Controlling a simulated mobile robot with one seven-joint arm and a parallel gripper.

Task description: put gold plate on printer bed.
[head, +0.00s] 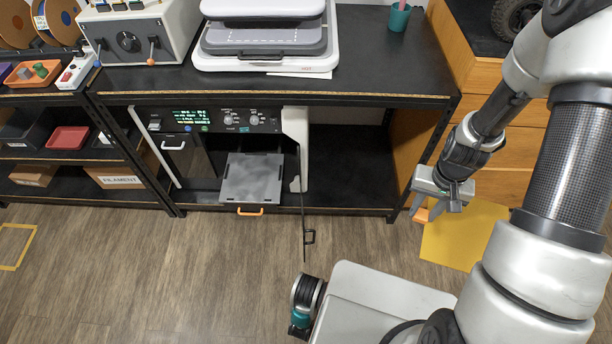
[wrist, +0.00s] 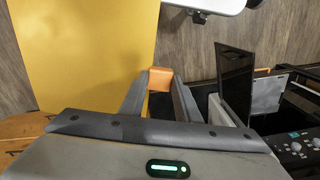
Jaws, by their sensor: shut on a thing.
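My gripper (head: 430,209) is at the right of the head view, in front of the wooden drawers. It is shut on the orange tab (wrist: 160,78) of the gold plate. The gold plate (head: 462,238) is a flat yellow-gold sheet, held out to the right of the bed; it fills the upper left of the wrist view (wrist: 80,50). The printer bed (head: 252,178) is a grey square slab with an orange handle (head: 250,211), slid out from the printer (head: 222,122) on the lower shelf. It looks bare. In the wrist view a pale grey slab that looks like the bed (wrist: 268,94) is at the right.
The printer's door (head: 304,200) stands open, edge-on, between the bed and my gripper. The black bench top (head: 385,75) overhangs the printer. A shelf (head: 70,188) with boxes is at the left.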

